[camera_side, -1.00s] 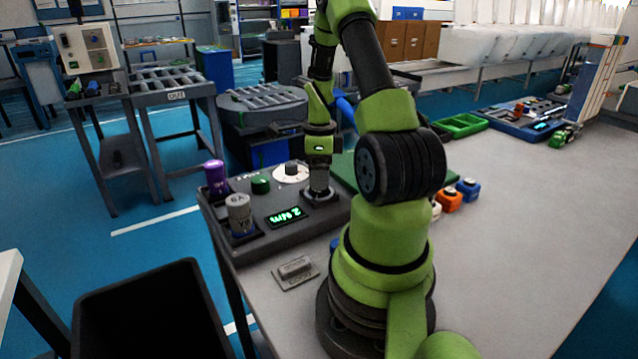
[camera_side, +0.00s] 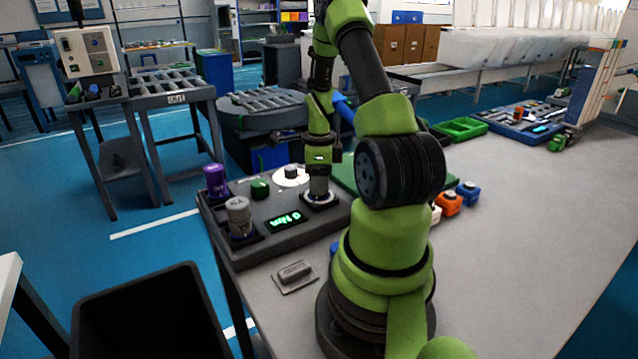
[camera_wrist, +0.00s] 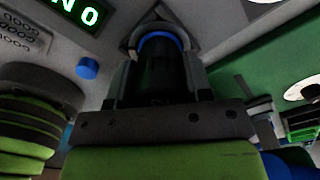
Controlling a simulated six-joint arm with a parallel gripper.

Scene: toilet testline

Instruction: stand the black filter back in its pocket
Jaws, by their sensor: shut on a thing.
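My gripper (camera_side: 318,189) points straight down over the grey panel at the left of the bench. In the wrist view its jaws (camera_wrist: 160,80) are shut on the black filter (camera_wrist: 160,72), a dark cylinder between the two fingers. A blue ring shows at the filter's far end, inside a pale angular collar (camera_wrist: 131,42). In the side view the lower end of the gripper meets a round collar in the panel (camera_side: 320,203). The filter itself cannot be made out there. I cannot tell how deep it sits in the collar.
The panel (camera_side: 275,240) carries a purple cylinder (camera_side: 215,181), a grey cylinder (camera_side: 239,217), a green knob (camera_side: 260,188), a white dial (camera_side: 291,176) and a lit display (camera_side: 285,221). Orange (camera_side: 448,203) and blue (camera_side: 468,193) blocks stand right of my arm.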

